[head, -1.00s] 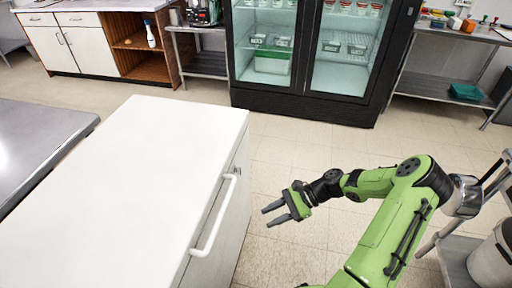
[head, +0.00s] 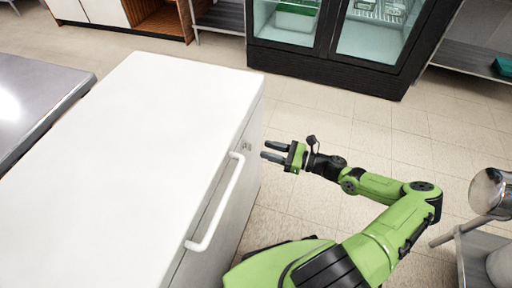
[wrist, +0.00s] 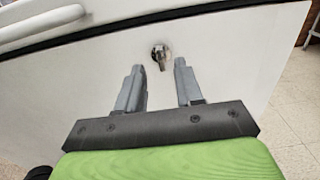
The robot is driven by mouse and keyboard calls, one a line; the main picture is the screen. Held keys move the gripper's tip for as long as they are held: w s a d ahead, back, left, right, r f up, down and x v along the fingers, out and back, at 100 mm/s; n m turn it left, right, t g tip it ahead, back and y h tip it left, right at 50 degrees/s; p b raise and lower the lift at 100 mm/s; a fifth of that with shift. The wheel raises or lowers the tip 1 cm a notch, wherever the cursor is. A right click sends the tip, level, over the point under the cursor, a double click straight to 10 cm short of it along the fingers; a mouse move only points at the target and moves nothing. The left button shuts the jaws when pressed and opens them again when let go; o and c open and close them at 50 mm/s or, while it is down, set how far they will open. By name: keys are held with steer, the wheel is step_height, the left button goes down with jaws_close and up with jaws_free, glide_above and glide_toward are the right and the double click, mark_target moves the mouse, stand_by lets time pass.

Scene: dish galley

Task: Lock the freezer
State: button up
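The white chest freezer (head: 135,130) fills the left of the head view, its lid down. A white bar handle (head: 217,203) runs along its front side; part of the handle also shows in the wrist view (wrist: 45,27). A small metal lock with a key-like piece (wrist: 161,56) sits on the freezer's front face below the lid seam; it is small in the head view (head: 246,147). My gripper (head: 268,151) is open and empty, pointing at the lock. In the wrist view its fingertips (wrist: 157,72) lie either side of the lock's line, apparently just short of it.
A black glass-door fridge (head: 345,60) stands at the back. A grey steel table (head: 35,100) is left of the freezer. A metal shelf unit (head: 468,245) stands at the right. Tiled floor (head: 340,125) between freezer and fridge is clear.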

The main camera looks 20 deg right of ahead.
mark_target(247, 146)
steer(key=x, duration=0.5)
steer(key=shift+a+b, duration=0.15)
steer(key=shift+b, duration=0.2)
steer(key=shift+c, duration=0.3)
jaws_close()
